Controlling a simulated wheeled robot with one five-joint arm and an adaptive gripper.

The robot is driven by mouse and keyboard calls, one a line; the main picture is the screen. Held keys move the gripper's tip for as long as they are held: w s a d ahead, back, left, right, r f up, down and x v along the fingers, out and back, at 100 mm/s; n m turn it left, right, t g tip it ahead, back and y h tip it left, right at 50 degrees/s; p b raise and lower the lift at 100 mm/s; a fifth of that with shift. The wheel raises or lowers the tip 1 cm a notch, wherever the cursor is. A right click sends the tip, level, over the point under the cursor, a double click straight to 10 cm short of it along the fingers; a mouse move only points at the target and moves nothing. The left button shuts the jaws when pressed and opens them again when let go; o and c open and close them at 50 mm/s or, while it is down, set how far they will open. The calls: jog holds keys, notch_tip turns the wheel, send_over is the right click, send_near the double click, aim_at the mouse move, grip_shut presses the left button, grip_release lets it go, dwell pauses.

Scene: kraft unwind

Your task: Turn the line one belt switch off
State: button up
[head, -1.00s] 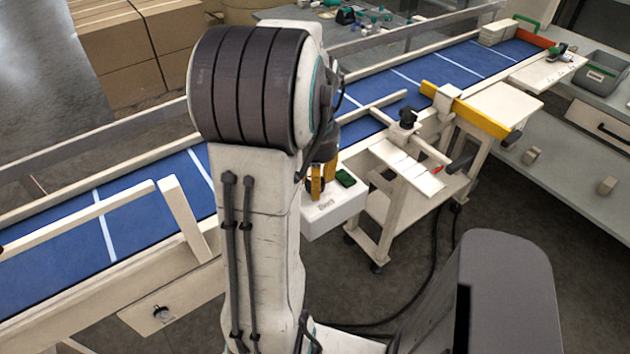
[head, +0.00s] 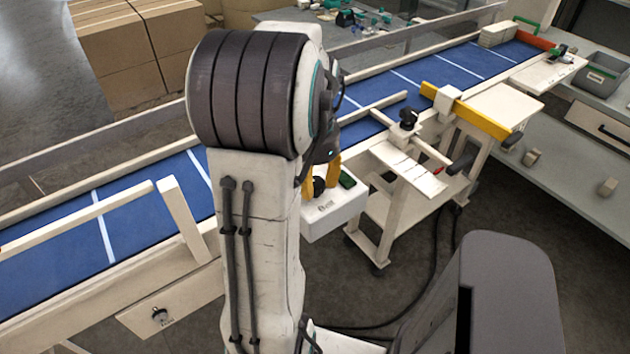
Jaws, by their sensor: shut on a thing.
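A white switch box (head: 335,213) sits on the near side of the blue belt, just right of my arm. It has a black knob (head: 319,187) and a green part (head: 347,179) on top. The small dark print on its front face is too small to read surely. My gripper (head: 321,182), with yellow fingers, is shut on the black knob, one finger on each side. My arm hides the left part of the box. The knob's pointing direction cannot be made out.
The blue conveyor belt (head: 455,75) runs from lower left to upper right. A cream cart (head: 375,232) stands right of the box. A yellow bar (head: 468,111) crosses above the belt's near edge.

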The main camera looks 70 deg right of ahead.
aim_at(315, 183)
jog(key=shift+a+f, duration=0.1)
jog(key=o, duration=1.2)
jog(key=shift+r, duration=0.2)
notch_tip(315, 183, up, 12)
jog(key=shift+f, duration=0.1)
dwell(0.6)
